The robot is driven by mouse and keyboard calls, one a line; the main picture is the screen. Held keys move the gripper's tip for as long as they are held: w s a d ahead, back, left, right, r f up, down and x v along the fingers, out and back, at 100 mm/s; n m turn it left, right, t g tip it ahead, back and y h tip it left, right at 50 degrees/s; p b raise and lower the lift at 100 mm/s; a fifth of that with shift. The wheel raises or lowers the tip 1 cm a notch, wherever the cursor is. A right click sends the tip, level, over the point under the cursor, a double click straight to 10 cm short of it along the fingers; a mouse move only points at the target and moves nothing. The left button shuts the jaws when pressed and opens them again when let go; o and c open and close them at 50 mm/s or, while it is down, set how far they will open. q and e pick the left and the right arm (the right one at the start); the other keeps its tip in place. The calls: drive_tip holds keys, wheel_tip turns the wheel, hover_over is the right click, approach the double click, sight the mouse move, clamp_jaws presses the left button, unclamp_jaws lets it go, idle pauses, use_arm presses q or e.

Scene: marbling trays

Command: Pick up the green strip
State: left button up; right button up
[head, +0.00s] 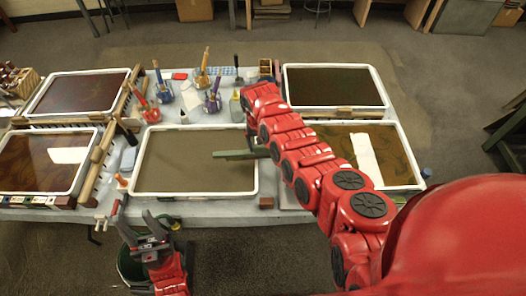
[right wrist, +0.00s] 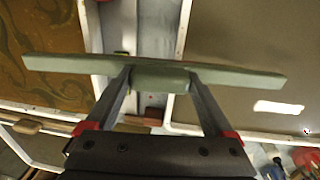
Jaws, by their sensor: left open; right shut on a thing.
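The green strip (head: 236,155) is a short, straight bar, seen above the right part of the front middle tray (head: 196,192) in the head view. In the right wrist view the green strip (right wrist: 75,64) lies crosswise between the fingertips of my right gripper (right wrist: 158,78), which is shut on it near its middle. The strip appears raised above the trays. In the head view my right arm hides most of that gripper. My left gripper (head: 147,229) is open and empty, in front of the table's near edge.
Other marbling trays stand at the back left (head: 75,73), front left (head: 45,193), back right (head: 335,66) and front right (head: 408,187). A dark bucket (head: 127,268) is on the floor beside my left gripper.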

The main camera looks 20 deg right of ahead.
drive_tip(key=c, duration=0.3)
drive_tip(key=shift+r, duration=0.15)
